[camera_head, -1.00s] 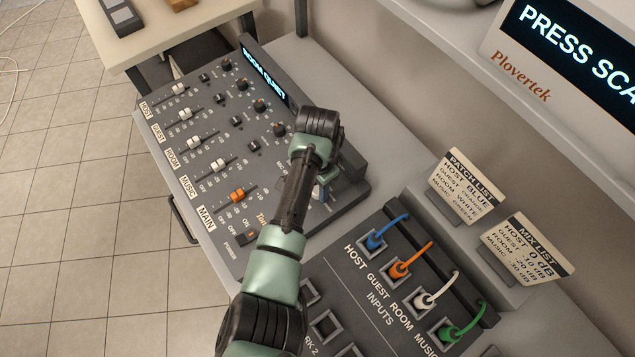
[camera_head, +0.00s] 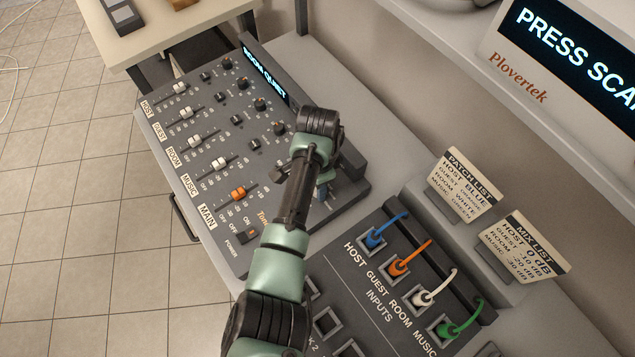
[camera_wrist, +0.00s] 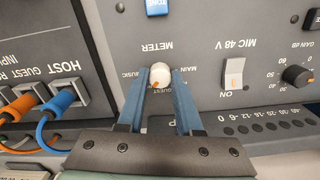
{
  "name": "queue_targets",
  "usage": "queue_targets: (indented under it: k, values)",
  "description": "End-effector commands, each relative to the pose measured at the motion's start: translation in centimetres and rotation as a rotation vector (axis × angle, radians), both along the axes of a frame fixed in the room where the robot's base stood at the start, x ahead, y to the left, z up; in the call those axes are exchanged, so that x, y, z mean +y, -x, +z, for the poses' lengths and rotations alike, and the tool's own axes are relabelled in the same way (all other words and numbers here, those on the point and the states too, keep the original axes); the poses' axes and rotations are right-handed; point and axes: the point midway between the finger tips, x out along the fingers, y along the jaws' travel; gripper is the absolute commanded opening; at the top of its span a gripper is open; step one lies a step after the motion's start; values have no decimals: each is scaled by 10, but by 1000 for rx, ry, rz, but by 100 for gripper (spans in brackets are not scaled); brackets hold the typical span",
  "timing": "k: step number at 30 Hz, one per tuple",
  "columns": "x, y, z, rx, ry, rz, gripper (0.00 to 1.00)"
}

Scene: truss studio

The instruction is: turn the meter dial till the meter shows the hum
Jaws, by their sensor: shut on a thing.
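The meter dial (camera_wrist: 161,73) is a small cream knob with a brown-orange mark, on the grey mixer panel. Labels METER, MUSIC, MAIN and part of GUEST show around it. My gripper (camera_wrist: 160,82) is shut on the dial, with one blue finger on each side. In the head view my gripper (camera_head: 323,190) is mostly behind my arm, which hides the dial. The mixer's lit display (camera_head: 265,74) reads ROOM QUIET. A row of meter lamps (camera_wrist: 270,127) below the dial in the wrist view is dark.
Faders, knobs and the orange main fader (camera_head: 238,193) lie left of my arm. The white MIC 48 V switch (camera_wrist: 234,73) is close to the dial. Patch cables, including the blue one (camera_head: 388,230), rise from the input panel nearby. Two list cards stand behind them.

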Motion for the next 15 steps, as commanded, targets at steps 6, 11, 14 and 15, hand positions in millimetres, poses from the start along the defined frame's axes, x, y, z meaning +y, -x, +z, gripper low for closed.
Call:
queue_targets:
  k: [6,11,14,15]
  values:
    - [0,-1,1,-2,1,0,64]
    - [0,0,0,-1,0,1,64]
    - [0,0,1,-1,0,1,64]
    - [0,0,1,-2,1,1,64]
